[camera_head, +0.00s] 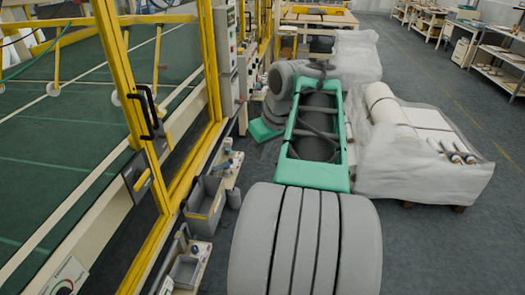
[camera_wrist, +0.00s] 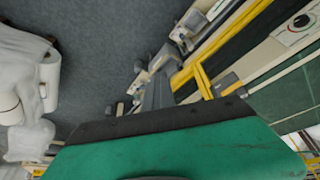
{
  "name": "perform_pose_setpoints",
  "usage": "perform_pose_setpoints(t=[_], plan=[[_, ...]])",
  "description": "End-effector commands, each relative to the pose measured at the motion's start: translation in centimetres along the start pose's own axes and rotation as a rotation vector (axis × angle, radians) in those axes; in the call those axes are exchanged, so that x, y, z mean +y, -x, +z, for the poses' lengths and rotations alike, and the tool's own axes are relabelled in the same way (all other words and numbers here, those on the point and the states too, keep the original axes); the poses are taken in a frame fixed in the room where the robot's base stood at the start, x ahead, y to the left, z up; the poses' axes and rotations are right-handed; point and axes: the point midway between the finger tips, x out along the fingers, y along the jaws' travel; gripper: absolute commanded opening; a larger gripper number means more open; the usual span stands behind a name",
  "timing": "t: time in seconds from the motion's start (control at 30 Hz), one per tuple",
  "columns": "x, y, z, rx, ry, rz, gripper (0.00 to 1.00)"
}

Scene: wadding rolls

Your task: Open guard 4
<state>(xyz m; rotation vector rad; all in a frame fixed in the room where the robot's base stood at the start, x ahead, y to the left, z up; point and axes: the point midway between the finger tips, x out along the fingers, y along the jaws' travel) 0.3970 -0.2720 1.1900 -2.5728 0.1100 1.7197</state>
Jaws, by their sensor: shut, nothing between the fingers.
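A yellow-framed guard door (camera_head: 118,75) stands at the left in the head view, in front of the green machine bed. It has a black upright handle (camera_head: 148,112) and a grey latch plate (camera_head: 142,180). It appears shut; no guard number is readable. In the wrist view yellow guard framing (camera_wrist: 200,82) shows at upper right. My gripper (camera_wrist: 165,121) is a broad green shape with a dark front edge across the bottom of the wrist view. It is shut and empty, apart from the framing. I cannot make it out in the head view.
Grey bins (camera_head: 206,205) on a low ledge stand beside the guard's foot. A grey control box (camera_head: 226,50) is on a post behind. A plastic-wrapped pallet with white rolls (camera_head: 385,105) stands right of my arm. Dark floor (camera_head: 440,235) is clear at lower right.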

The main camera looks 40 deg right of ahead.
Motion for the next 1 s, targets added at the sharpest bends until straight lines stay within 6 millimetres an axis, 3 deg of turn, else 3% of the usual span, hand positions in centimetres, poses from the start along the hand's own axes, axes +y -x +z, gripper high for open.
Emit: perform_pose_setpoints(t=[0.33,0.8,1.0], plan=[[0.0,0.0,0.0,0.0,0.0,0.0,0.0],[0.0,0.0,0.0,0.0,0.0,0.0,0.38],[0.0,0.01,-0.01,0.0,0.0,0.0,0.38]])
